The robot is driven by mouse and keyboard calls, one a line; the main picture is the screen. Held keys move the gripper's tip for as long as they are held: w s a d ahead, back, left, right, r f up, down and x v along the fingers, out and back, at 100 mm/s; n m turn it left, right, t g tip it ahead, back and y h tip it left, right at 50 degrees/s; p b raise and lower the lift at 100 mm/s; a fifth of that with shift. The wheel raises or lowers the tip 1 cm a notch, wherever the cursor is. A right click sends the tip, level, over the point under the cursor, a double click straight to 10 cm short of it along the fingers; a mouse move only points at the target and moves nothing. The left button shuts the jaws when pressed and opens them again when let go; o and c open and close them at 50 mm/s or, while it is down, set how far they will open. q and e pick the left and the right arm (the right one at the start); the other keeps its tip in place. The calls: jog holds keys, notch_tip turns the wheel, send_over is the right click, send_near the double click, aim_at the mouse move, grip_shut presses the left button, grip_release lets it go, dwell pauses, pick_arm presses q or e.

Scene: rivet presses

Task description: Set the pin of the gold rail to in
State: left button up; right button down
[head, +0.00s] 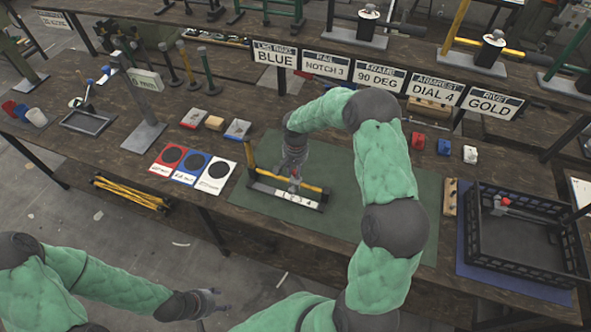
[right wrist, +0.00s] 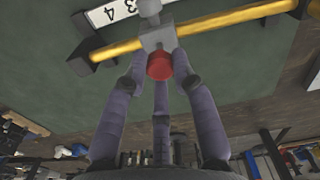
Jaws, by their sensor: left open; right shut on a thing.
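The gold rail (head: 313,187) is a yellow bar between dark end posts, with a white strip (head: 283,194) numbered 1 to 4 in front of it, on the green mat. In the right wrist view the gold rail (right wrist: 215,22) carries a grey slider block with a red knob (right wrist: 160,66). My right gripper (head: 294,182) is at the middle of the rail. Its fingers close around the red knob in the right wrist view (right wrist: 160,78). The pin's depth is hidden. My left gripper (head: 213,300) is open and empty, low in front of the bench.
A black crate (head: 520,262) stands on a blue mat at the right. Red, blue and white cards (head: 192,167) lie left of the green mat (head: 400,205). Signs (head: 380,77) stand behind, reading BLUE, NOTCH 3, 90 DEG, DIAL 4 and GOLD. The mat around the rail is mostly clear.

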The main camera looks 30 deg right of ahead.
aim_at(295, 172)
notch_tip(295, 172, down, 2)
jog(key=shift+f+b, duration=0.1)
jog(key=shift+b, duration=0.7)
jog(key=shift+s+a, duration=0.1)
jog(key=c, duration=1)
grip_release()
jog(key=shift+r, duration=0.55)
notch_tip(295, 172, up, 11)
jog(key=shift+r, duration=0.1)
